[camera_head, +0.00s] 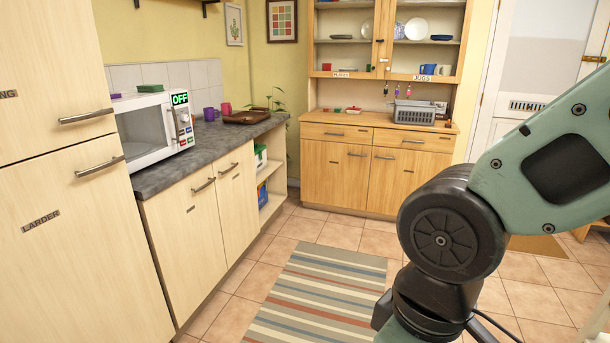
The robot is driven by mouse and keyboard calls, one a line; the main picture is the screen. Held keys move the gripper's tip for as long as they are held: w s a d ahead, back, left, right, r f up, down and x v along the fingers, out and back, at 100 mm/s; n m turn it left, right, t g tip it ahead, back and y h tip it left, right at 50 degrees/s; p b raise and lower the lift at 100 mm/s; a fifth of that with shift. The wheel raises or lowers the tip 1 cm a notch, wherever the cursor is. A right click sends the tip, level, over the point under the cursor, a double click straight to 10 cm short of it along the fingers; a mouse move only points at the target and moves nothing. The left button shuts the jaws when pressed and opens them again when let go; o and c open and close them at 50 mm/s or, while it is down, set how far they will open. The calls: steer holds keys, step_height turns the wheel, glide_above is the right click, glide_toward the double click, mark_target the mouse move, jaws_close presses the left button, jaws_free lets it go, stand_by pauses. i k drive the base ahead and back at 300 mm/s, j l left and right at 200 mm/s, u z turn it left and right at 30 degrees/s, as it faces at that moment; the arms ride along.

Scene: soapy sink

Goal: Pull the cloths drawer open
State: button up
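No drawer with a readable cloths label shows. The wooden dresser (365,118) at the back has a left drawer (352,131) and a right drawer (436,147) side by side above two cupboard doors. Both drawers look shut, each with a metal handle, and I cannot read any label on them. My gripper is not in view. Only green and black links of my arm show on the right, and they hide part of the floor and the room behind.
The microwave (142,140) stands on the grey counter (222,140) at the left, above shut cupboards. The tall larder cupboard (75,265) is at the front left. A striped rug (318,290) lies on the clear tiled floor. A grey basket (414,114) sits on the dresser.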

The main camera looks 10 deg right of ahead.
mark_target(427, 141)
steer(key=i+l+z, duration=0.15)
steer(key=i+z, duration=0.3)
steer(key=i, duration=0.4)
steer(key=i+j+z, duration=0.15)
steer(key=i+z, duration=0.25)
steer(key=i, duration=0.45)
steer(key=i+l, duration=0.1)
steer(key=i, duration=1.9)
steer(key=i+j, duration=0.15)
steer(key=i, duration=0.35)
steer(key=i+j, duration=0.1)
steer(key=i, duration=0.4)
